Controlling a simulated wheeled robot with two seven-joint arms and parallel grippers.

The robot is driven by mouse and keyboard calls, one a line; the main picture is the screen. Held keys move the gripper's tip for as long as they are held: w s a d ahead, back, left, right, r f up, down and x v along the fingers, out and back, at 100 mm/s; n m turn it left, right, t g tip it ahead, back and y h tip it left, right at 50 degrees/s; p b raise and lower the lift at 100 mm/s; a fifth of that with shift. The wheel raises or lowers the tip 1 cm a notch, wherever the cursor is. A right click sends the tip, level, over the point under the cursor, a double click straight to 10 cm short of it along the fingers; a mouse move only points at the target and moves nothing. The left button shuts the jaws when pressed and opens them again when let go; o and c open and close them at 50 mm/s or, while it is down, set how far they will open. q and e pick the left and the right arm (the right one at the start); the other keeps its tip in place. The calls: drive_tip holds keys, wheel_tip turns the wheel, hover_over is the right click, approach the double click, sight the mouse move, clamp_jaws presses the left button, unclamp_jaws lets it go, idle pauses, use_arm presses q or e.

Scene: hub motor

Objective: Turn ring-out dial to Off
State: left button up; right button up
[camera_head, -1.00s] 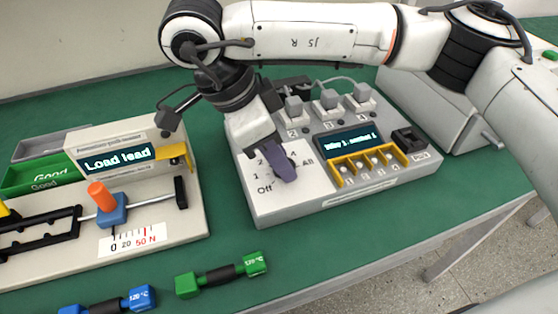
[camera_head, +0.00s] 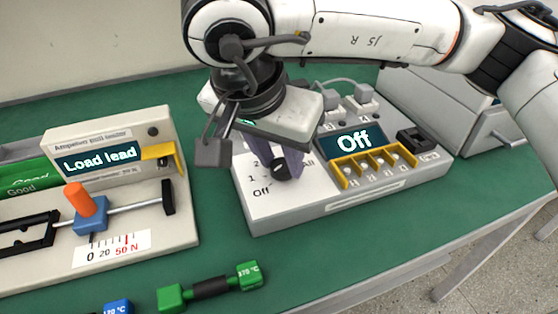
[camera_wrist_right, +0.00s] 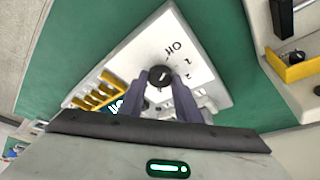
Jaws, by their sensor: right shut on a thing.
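The black ring-out dial (camera_head: 280,173) sits on the light grey panel of the test box (camera_head: 268,216), with Off, 1, 2 and All marked around it. The box's screen (camera_head: 353,141) reads "Off". My right gripper (camera_head: 286,163) comes down from above, and its purple fingers are shut on the dial. In the right wrist view the dial (camera_wrist_right: 158,76) shows between the two fingertips, near the Off label (camera_wrist_right: 174,47). The fingers partly cover the dial's sides. My left gripper is out of view.
A pull-tester (camera_head: 120,225) reading "Load lead" stands to the left. A green-ended 170 °C piece (camera_head: 210,287) lies in front on the green table. A grey cabinet (camera_head: 440,105) stands behind right. The table's front edge runs along the lower right.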

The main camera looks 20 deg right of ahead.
drive_tip(key=shift+n, duration=0.3)
drive_tip(key=o, duration=1.1)
drive_tip(key=shift+c, duration=0.2)
drive_tip(key=p+v, duration=0.2)
drive_tip(key=v, duration=0.8)
drive_tip(key=shift+s+r, duration=0.1)
drive_tip(key=shift+s, duration=0.1)
